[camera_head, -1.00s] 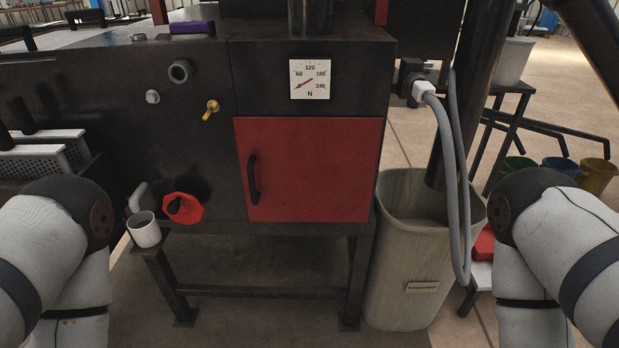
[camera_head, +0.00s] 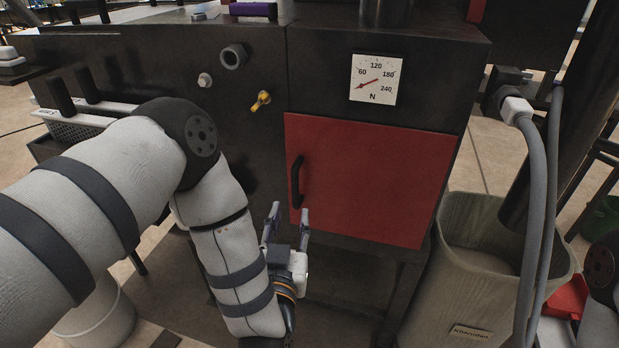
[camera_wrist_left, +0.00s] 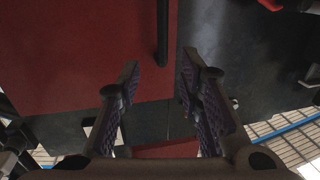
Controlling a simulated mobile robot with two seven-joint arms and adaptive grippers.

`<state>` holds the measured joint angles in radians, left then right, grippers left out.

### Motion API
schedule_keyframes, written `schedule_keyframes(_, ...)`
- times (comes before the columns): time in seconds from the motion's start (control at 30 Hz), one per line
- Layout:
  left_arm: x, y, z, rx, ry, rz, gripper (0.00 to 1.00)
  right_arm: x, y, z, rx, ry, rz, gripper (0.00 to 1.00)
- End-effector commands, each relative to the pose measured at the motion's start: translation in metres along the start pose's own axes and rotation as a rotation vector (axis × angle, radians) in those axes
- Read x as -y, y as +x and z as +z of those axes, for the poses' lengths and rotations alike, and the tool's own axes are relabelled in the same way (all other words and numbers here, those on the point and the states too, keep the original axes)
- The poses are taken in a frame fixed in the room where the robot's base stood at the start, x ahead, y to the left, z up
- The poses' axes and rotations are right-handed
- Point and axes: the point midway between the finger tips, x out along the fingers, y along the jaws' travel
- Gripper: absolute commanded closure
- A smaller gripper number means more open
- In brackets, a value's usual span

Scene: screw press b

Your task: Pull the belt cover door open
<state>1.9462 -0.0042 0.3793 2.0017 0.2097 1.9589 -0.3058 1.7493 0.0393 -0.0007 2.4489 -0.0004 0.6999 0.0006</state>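The belt cover door is the red panel (camera_head: 372,182) on the front of the dark machine, and it looks shut. Its black vertical handle (camera_head: 297,181) is at the door's left edge. My left gripper (camera_head: 289,212) is just below the handle, fingers pointing up, open and empty. In the left wrist view, the red door (camera_wrist_left: 80,50) fills the upper left. The handle (camera_wrist_left: 162,35) is ahead of the two spread, purple-padded fingers (camera_wrist_left: 160,85), apart from them. My right gripper is not in view; only part of my right arm shows at the lower right edge.
A dial gauge (camera_head: 376,79) sits above the door. A yellow lever (camera_head: 260,101) and a round knob (camera_head: 233,57) are on the dark panel to its left. A beige bin (camera_head: 468,290) and grey cables (camera_head: 535,200) stand right of the machine. A white bucket (camera_head: 98,318) is at lower left.

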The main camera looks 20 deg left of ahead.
Motion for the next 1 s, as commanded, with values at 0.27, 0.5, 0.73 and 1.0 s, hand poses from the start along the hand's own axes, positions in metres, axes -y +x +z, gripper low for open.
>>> schedule_keyframes(0.27,0.002,0.063,0.001,-0.003,0.000,-0.004,0.67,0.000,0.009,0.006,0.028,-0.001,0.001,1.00)
schedule_keyframes(0.5,0.001,0.108,0.002,0.000,0.001,-0.002,0.67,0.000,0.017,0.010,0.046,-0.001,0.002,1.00)
schedule_keyframes(0.73,0.000,0.118,-0.001,-0.001,0.000,0.001,0.67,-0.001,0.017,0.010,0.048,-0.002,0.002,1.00)
schedule_keyframes(1.0,0.001,0.117,-0.001,-0.001,0.000,0.001,0.99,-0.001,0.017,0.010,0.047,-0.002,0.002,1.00)
